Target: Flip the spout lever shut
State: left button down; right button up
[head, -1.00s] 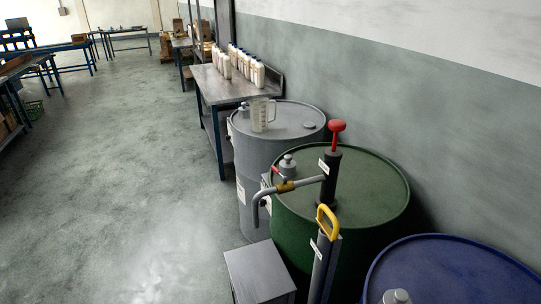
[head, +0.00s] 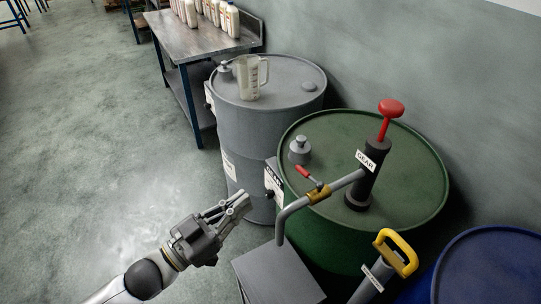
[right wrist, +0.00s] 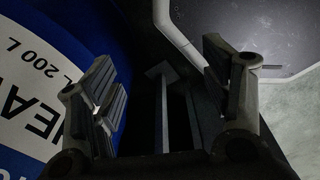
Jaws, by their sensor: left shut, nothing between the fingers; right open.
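The spout lever is a small red handle (head: 306,174) on the brass valve (head: 318,194) of the grey spout pipe (head: 290,213). The pipe runs from the GEAR pump (head: 367,178) on the green drum (head: 420,190) and bends down at its end. The lever slants up and left, out of line with the pipe. My left gripper (head: 242,203) is shut and empty, left of the spout and apart from it. My right gripper (right wrist: 165,95) is open and empty in the right wrist view, close to a blue drum with a white label (right wrist: 35,85).
A grey box (head: 275,275) stands below the spout. A grey drum (head: 265,130) carries a clear measuring jug (head: 250,77). A yellow-handled pump (head: 396,250) stands at front right beside a blue drum (head: 490,270). Open floor lies to the left.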

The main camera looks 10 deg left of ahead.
aim_at(307, 175)
pick_arm(q)
jog(key=d+p+x, duration=0.1)
jog(key=p+x, duration=0.3)
jog(key=x, duration=0.9)
jog(key=shift+s+f, duration=0.35)
jog(key=shift+s, duration=0.05)
jog(key=shift+m+h, duration=0.3)
